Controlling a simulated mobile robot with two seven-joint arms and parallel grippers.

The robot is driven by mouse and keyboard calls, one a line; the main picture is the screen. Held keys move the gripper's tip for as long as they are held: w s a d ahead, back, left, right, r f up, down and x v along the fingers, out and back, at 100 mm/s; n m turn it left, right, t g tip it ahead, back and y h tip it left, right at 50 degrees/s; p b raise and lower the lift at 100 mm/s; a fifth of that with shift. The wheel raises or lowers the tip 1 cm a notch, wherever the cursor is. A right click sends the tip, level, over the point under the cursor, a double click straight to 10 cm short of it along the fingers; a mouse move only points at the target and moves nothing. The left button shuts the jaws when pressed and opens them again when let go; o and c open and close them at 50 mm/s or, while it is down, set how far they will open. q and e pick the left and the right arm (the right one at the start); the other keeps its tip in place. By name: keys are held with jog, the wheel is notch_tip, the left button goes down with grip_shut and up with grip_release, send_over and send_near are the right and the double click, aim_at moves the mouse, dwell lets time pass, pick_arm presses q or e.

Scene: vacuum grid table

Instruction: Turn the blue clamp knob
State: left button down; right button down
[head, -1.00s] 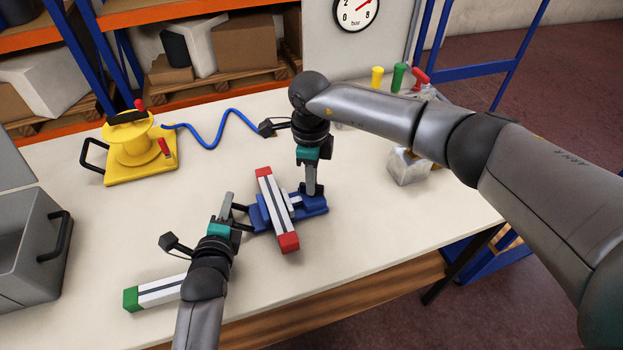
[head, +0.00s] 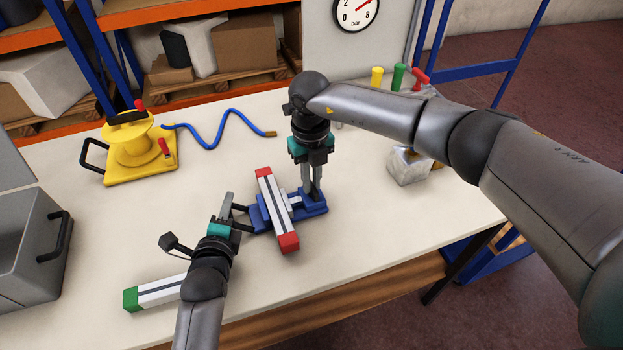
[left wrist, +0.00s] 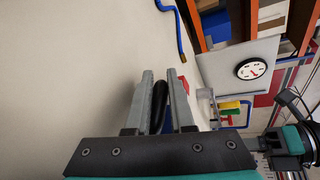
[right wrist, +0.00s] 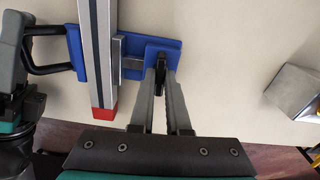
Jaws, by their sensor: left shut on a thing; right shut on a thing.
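The blue clamp (head: 316,209) lies on the table with a grey bar with red ends (head: 271,200) across it. Its black handle sticks out on the left and shows in the left wrist view (left wrist: 158,107). My left gripper (head: 233,209) is shut on this handle. The dark clamp knob (right wrist: 160,74) is at the clamp's right end, in the right wrist view. My right gripper (head: 312,191) points down and is shut on the knob. The fingers mostly hide the knob in the head view.
A second bar with a green end (head: 160,292) lies at the front left, partly behind my left arm. A yellow reel base (head: 140,170) with a blue hose (head: 205,135) stands at the back left. A grey bin (head: 30,255) is at the left and a metal block (head: 408,167) at the right.

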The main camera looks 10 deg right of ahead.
jog(key=m, duration=1.1)
jog(key=shift+m, duration=1.8)
jog(key=c, duration=0.9)
grip_release()
notch_tip(320, 180, up, 12)
jog(key=shift+w+r, duration=0.1)
jog(key=shift+w, duration=0.05)
